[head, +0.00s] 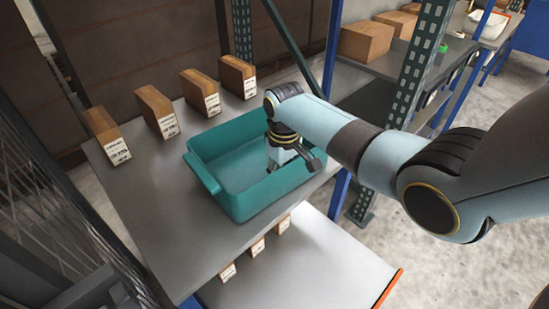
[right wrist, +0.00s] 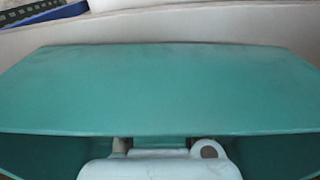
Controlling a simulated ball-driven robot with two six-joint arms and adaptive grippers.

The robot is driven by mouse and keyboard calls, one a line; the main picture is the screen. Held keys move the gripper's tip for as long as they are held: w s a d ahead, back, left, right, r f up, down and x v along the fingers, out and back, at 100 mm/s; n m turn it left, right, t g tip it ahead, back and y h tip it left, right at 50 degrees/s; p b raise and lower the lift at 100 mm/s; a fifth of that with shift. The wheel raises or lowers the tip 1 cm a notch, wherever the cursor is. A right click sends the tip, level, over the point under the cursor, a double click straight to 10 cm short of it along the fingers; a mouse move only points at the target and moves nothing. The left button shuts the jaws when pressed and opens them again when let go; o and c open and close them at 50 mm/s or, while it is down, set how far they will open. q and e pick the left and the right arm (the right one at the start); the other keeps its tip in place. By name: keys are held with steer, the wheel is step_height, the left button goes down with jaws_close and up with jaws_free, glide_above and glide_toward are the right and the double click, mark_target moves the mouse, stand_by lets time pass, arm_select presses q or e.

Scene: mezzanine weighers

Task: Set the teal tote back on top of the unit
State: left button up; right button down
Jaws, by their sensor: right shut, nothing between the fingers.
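The teal tote (head: 232,207) sits upright on the grey top (head: 135,188) of the shelf unit, near its front edge, and looks empty. My right gripper (head: 272,167) reaches down over the tote's right end, inside the rim. It is shut with nothing between its fingers; the fingertips are hard to make out. In the right wrist view the tote's teal surface (right wrist: 160,90) fills most of the picture, with the pale gripper body (right wrist: 160,165) at the bottom edge. My left gripper is not in view.
Several brown labelled boxes (head: 155,108) stand in a row behind the tote. Smaller boxes (head: 257,247) sit on a lower shelf (head: 310,260) in front. A dark slotted upright (head: 418,60) and another shelf with boxes (head: 366,41) stand to the right. Wire mesh (head: 50,190) borders the left.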

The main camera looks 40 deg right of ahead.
steer(key=shift+s, duration=0.35)
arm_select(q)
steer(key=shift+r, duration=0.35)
arm_select(e)
steer(key=shift+f, duration=0.1)
step_height(320, 180, up, 12)
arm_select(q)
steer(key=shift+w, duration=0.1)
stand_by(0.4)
